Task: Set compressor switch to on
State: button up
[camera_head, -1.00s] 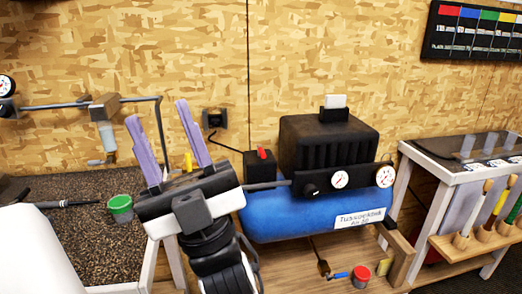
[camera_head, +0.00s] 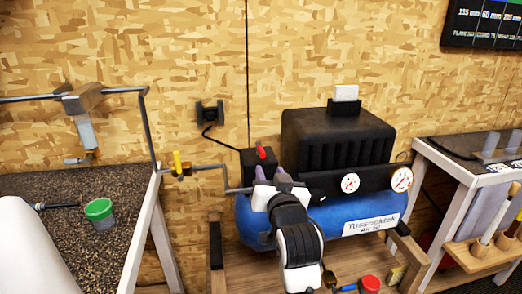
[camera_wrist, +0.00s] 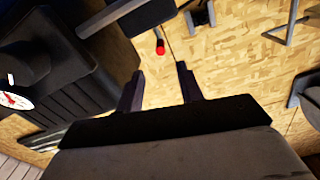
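The compressor has a blue tank (camera_head: 371,217) and a black ribbed motor housing (camera_head: 338,141). A small black switch box (camera_head: 254,172) stands at its left end with a red switch lever (camera_head: 261,151) on top. My gripper (camera_head: 272,180) is in front of the box, just below and right of the lever, and hides part of the tank. In the wrist view my gripper (camera_wrist: 160,86) has its two purple-grey fingers apart with nothing between them. The red lever (camera_wrist: 160,47) lies beyond the fingertips, between their lines, apart from them. I cannot tell the switch's setting.
Two gauges (camera_head: 349,183) sit on the compressor's front. A pipe with a yellow-handled valve (camera_head: 178,163) runs left of the switch box. A bench with a green-lidded cup (camera_head: 99,211) is at left; a brush rack (camera_head: 480,255) is at right. A wall outlet (camera_head: 210,112) is behind.

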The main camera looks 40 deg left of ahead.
aim_at(260, 148)
jog(key=p+x, duration=0.2)
jog(key=x, duration=0.9)
jog(key=shift+w+a, duration=0.15)
jog(key=shift+a, duration=0.2)
grip_shut()
